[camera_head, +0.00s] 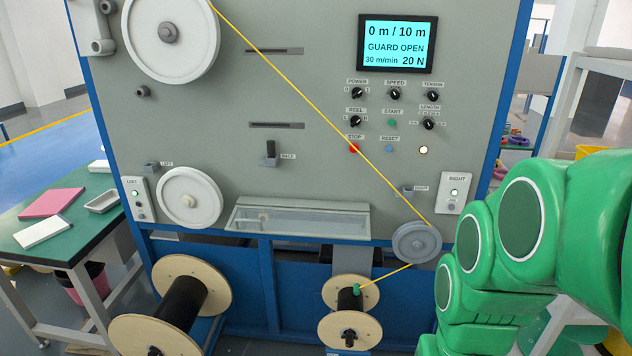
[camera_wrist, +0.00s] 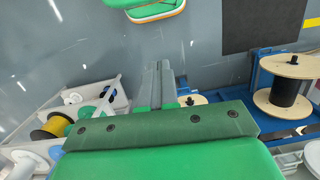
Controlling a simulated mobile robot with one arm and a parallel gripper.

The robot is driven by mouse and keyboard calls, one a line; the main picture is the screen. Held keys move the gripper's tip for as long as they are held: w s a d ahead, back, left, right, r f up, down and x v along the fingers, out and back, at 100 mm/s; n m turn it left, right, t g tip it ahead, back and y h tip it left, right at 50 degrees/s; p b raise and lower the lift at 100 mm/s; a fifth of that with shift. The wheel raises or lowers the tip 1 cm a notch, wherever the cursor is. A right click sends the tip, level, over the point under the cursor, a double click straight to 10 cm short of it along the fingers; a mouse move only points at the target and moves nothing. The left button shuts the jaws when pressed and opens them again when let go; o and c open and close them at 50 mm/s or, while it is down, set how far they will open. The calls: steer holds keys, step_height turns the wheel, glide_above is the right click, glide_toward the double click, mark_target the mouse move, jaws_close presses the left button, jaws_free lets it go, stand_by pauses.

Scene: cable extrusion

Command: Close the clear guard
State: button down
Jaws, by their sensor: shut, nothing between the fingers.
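The clear guard (camera_head: 297,220) is a wide see-through panel with a pale frame, low in the middle of the grey machine front in the head view. It juts out toward me below the face, and the machine's screen (camera_head: 397,44) reads "GUARD OPEN". My gripper (camera_wrist: 158,67) shows in the wrist view as two grey fingers pressed together with nothing between them. It points away over the grey floor. My green arm fills the right of the head view, and the gripper is out of that view. The guard cannot be made out in the wrist view.
A yellow cable (camera_head: 310,105) runs across the panel to a grey pulley (camera_head: 417,242) right of the guard. Large spools (camera_head: 350,330) stand below. A green-topped table (camera_head: 60,222) is at left. The wrist view shows a rack with reels (camera_wrist: 55,127) at left and another spool (camera_wrist: 285,88) at right.

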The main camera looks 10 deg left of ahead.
steer(key=w+a+r+m+t+h, duration=0.1)
steer(key=w+a+r+t, duration=0.15)
steer(key=w, duration=1.05)
steer(key=w+a+r+m+t+h, duration=0.1)
steer(key=w+a, duration=0.3)
steer(key=w, duration=1)
steer(key=w+a+r+t+h, duration=0.15)
steer(key=w+a, duration=0.25)
steer(key=w, duration=0.9)
steer(key=w+a+t, duration=0.3)
steer(key=w+a, duration=0.6)
steer(key=a, duration=0.5)
steer(key=w+a+f+n+t+y, duration=0.1)
steer(key=a+f+y, duration=0.1)
steer(key=a, duration=0.8)
steer(key=w+a+f+n+t+y, duration=0.1)
steer(key=a+f, duration=0.1)
steer(key=a, duration=0.8)
steer(key=w+f, duration=0.5)
steer(key=f, duration=0.6)
steer(key=shift+w+f, duration=0.25)
steer(key=shift+w, duration=0.15)
